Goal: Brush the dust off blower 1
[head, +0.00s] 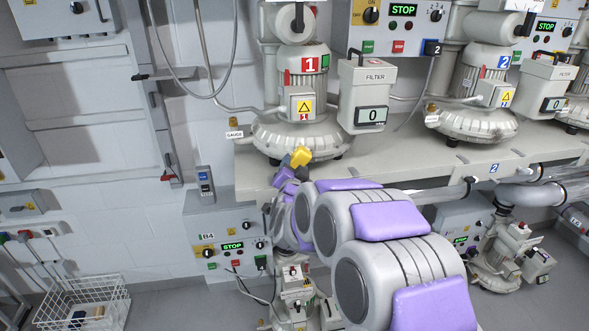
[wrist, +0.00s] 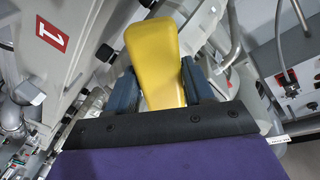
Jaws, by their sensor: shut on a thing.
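Blower 1 (head: 302,136) stands on the bench in the head view, with a red 1 on its motor and a rounded, dirty-looking base. My gripper (head: 290,164) is just in front of that base, at the bench's front edge. It is shut on a yellow tool (head: 301,156), probably the brush. In the wrist view the yellow tool (wrist: 156,65) sits between the two dark blue fingers of my gripper (wrist: 160,84). No bristles can be made out, and I cannot tell whether the tool touches the blower. A red 1 sign (wrist: 52,34) shows at the wrist view's left.
The bench (head: 400,160) carries a filter box (head: 362,95) right of blower 1, and blower 2 (head: 478,120) further right. A control box (head: 225,240) is below the bench. A wire basket (head: 85,300) stands on the floor at left. Hoses hang behind blower 1.

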